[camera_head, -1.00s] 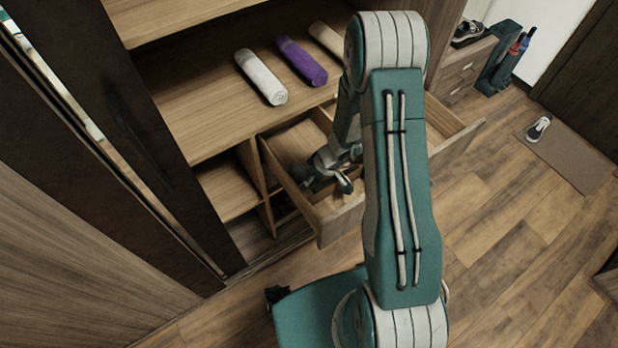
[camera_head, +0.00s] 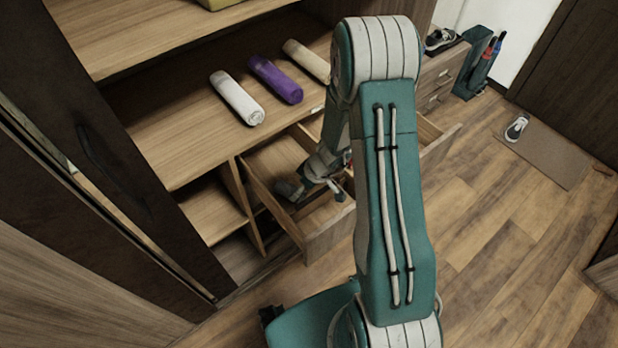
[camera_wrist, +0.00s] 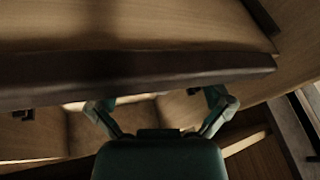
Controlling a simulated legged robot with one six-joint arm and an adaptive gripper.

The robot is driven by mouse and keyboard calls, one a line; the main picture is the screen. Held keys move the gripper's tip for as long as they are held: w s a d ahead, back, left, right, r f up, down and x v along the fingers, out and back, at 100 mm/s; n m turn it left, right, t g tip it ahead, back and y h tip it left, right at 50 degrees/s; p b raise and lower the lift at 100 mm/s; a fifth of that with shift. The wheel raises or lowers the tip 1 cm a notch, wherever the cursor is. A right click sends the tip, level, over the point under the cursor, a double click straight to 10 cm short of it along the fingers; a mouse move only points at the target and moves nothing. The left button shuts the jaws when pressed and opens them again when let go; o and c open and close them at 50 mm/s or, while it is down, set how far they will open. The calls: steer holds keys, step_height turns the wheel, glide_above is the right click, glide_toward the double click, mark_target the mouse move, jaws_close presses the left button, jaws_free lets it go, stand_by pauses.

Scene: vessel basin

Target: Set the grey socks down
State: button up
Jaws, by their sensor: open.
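A small grey rounded bundle (camera_head: 290,188), which looks like the grey socks, lies in the open drawer (camera_head: 322,236) in the head view, close to the left of my gripper. My gripper (camera_head: 338,186) is low over the drawer and partly hidden behind my own arm. In the wrist view my gripper (camera_wrist: 160,108) has its two fingers spread wide, with nothing seen held between them. I cannot make out the socks in the wrist view.
A white roll (camera_head: 237,98), a purple roll (camera_head: 276,79) and a beige roll (camera_head: 307,60) lie on the shelf above the drawer. A shoe (camera_head: 517,127) is on a mat (camera_head: 548,155) at the right. The wooden floor between is clear.

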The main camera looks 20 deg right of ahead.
steer(key=s+a+r+m+t+h, duration=0.1)
steer(key=s+r, duration=0.3)
steer(key=r, duration=0.9)
steer(key=s+r+m+h, duration=0.1)
steer(key=s+r+m, duration=0.15)
steer(key=r, duration=1.05)
steer(key=s+r+m+t+h, duration=0.3)
steer(key=s+r+m, duration=0.1)
steer(key=s+r, duration=0.6)
steer(key=s, duration=0.3)
steer(key=shift+d, duration=0.15)
steer(key=shift+w, duration=0.1)
